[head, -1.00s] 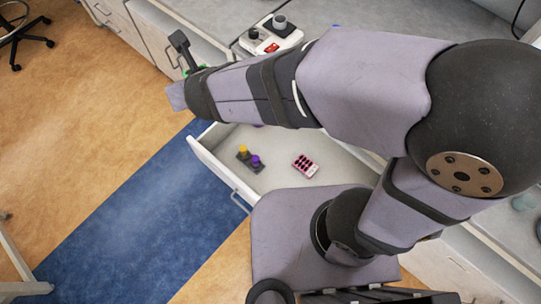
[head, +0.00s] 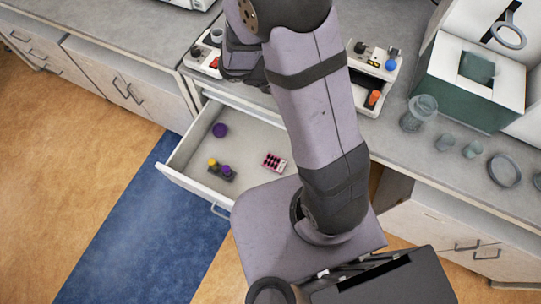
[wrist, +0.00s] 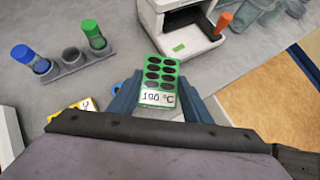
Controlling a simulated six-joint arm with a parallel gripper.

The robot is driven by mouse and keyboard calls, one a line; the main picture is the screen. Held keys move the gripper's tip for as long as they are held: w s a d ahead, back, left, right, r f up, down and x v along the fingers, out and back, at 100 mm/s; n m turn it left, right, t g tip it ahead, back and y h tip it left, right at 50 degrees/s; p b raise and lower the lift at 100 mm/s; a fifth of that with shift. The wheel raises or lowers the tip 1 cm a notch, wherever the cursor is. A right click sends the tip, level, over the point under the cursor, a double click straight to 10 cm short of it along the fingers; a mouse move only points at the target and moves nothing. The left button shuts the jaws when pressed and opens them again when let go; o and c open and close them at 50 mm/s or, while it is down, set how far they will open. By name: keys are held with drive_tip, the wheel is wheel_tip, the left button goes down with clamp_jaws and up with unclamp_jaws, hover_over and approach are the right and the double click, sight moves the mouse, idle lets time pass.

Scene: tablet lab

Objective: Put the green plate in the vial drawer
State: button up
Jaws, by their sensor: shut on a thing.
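The green plate (wrist: 162,75), with dark round wells and a white temperature label, sits between the blue fingers of my gripper (wrist: 158,98) in the wrist view. The gripper is shut on it, above the grey worktop. In the head view my arm hides the plate and fingers. The vial drawer (head: 186,171) is pulled open below the counter. Inside it are a small dark rack with a yellow-capped and a purple-capped vial (head: 221,171), a pink plate (head: 274,162) with dark wells, and a round purple thing (head: 220,130).
A white device (wrist: 190,30) with a dark slot stands ahead of the plate in the wrist view. A rack (wrist: 80,64) with blue and green vials is at left. In the head view, a green-and-white box (head: 470,85) and glassware (head: 420,112) stand right. The drawer has bare floor.

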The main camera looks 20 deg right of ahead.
drive_tip(key=s+a+f+m+g+y+p, duration=0.1)
drive_tip(key=s+a+f+m+g+y, duration=0.15)
drive_tip(key=s+m+g, duration=0.4)
drive_tip(key=s+a+f+m+g+y+p, duration=0.1)
drive_tip(key=s+a+f+m+g+y, duration=0.15)
drive_tip(key=s+m, duration=0.7)
drive_tip(key=s+a+f+m+t+y, duration=0.1)
drive_tip(key=s+a+f+m+y, duration=0.1)
drive_tip(key=a+m+y, duration=0.5)
drive_tip(key=s+a+f+m+y, duration=0.25)
drive_tip(key=a+m, duration=0.35)
drive_tip(key=a, duration=0.4)
drive_tip(key=w+a+f+m+t+y+b, duration=0.2)
drive_tip(key=w+a+f+m+t+y, duration=0.15)
drive_tip(key=w+m+t, duration=0.45)
drive_tip(key=d+f+m+t+h+b, duration=0.1)
drive_tip(key=d+f+m+t, duration=0.1)
drive_tip(key=d+f+m, duration=0.2)
drive_tip(key=d+f+m+t+h, duration=0.1)
drive_tip(key=d+f+m+t, duration=0.2)
drive_tip(key=f+m, duration=0.2)
drive_tip(key=shift+w+d+f+m+h+b, duration=0.3)
drive_tip(key=shift+d+f+m+h+b, duration=0.1)
drive_tip(key=shift+f, duration=1.3)
